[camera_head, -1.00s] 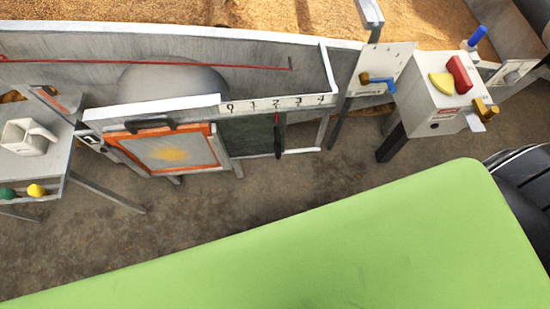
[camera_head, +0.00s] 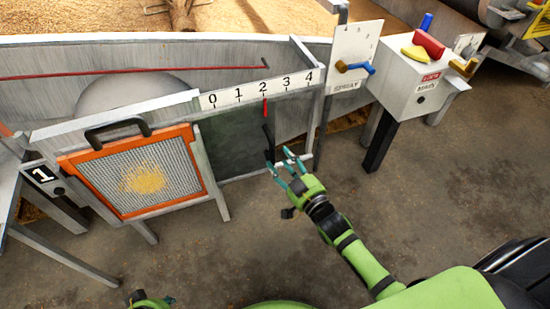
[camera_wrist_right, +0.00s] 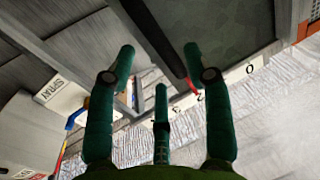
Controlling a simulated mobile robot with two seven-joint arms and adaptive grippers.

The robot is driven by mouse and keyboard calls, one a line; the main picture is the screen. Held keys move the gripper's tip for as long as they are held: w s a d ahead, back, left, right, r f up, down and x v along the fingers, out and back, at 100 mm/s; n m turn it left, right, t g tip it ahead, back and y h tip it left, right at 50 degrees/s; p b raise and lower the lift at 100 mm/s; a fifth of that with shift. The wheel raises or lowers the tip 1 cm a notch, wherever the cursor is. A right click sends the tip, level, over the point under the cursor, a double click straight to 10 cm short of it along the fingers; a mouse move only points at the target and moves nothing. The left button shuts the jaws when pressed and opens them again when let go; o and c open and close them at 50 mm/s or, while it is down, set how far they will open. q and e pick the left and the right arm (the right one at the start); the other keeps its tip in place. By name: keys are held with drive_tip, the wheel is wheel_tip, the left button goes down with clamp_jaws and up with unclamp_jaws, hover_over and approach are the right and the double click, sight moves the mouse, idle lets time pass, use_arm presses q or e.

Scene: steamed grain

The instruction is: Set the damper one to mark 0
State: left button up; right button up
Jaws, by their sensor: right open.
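The damper one is a dark green sliding plate (camera_head: 232,145) beside the orange-framed screen, near a plate marked 1. A black upright handle (camera_head: 268,143) is on its right edge. Its red pointer (camera_head: 265,107) stands under 2 on the white scale (camera_head: 225,95), which runs from 0 to 4. My right gripper (camera_head: 286,160) is open, just right of the handle's lower end. In the right wrist view the handle (camera_wrist_right: 152,38) shows between my spread fingers (camera_wrist_right: 155,70); contact cannot be told. Only a bit of my left gripper (camera_head: 150,300) shows at the bottom edge.
The orange-framed screen (camera_head: 140,175) with a black grip is left of the damper. A grey post and a SPRAY panel (camera_head: 352,60) with a blue lever stand to the right, beside a white box (camera_head: 415,85) with coloured levers. The floor in front is free.

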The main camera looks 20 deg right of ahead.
sight(273, 152)
drive_tip(key=b+x, duration=0.1)
drive_tip(key=x, duration=0.4)
use_arm(q)
drive_tip(key=v, duration=0.3)
drive_tip(key=shift+w+r, duration=0.15)
use_arm(e)
drive_tip(key=shift+a, duration=0.1)
clamp_jaws()
